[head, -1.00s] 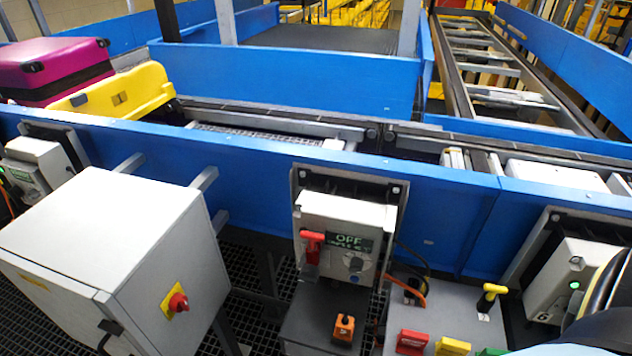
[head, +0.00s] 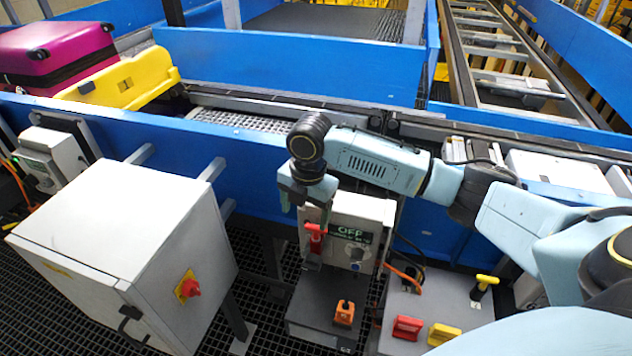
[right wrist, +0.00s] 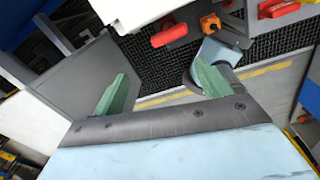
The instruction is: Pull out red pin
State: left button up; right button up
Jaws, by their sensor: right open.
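The red pin (head: 315,238) is a red T-shaped handle on the front left of the white control box (head: 362,215) with a green-lettered display. It also shows in the right wrist view (right wrist: 170,35), beyond the fingers. My right gripper (head: 306,203) is just above the red pin in the head view, and its green fingers (right wrist: 160,85) are spread with nothing between them. The fingers look apart from the pin. My left gripper is not in view.
A large grey cabinet (head: 120,245) with a red knob stands to the left. An orange part (head: 344,312) sits on a dark box below. Red (head: 408,327) and yellow (head: 444,334) blocks and a yellow-topped handle (head: 486,283) are at right. Blue conveyor walls (head: 290,75) run behind.

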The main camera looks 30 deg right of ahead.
aim_at(316, 226)
notch_tip(316, 226, up, 5)
jog(key=d+n, duration=0.2)
jog(key=d, duration=0.1)
jog(key=shift+g+h, duration=0.3)
notch_tip(316, 226, down, 13)
jog(key=shift+r, duration=0.1)
jog(key=c, duration=1.1)
jog(key=shift+o, duration=0.2)
jog(key=shift+r, duration=0.1)
jog(key=shift+r+p, duration=0.15)
jog(key=shift+p, duration=0.15)
jog(key=shift+r+p, duration=2.55)
jog(key=shift+p, duration=0.05)
jog(key=shift+r, duration=0.1)
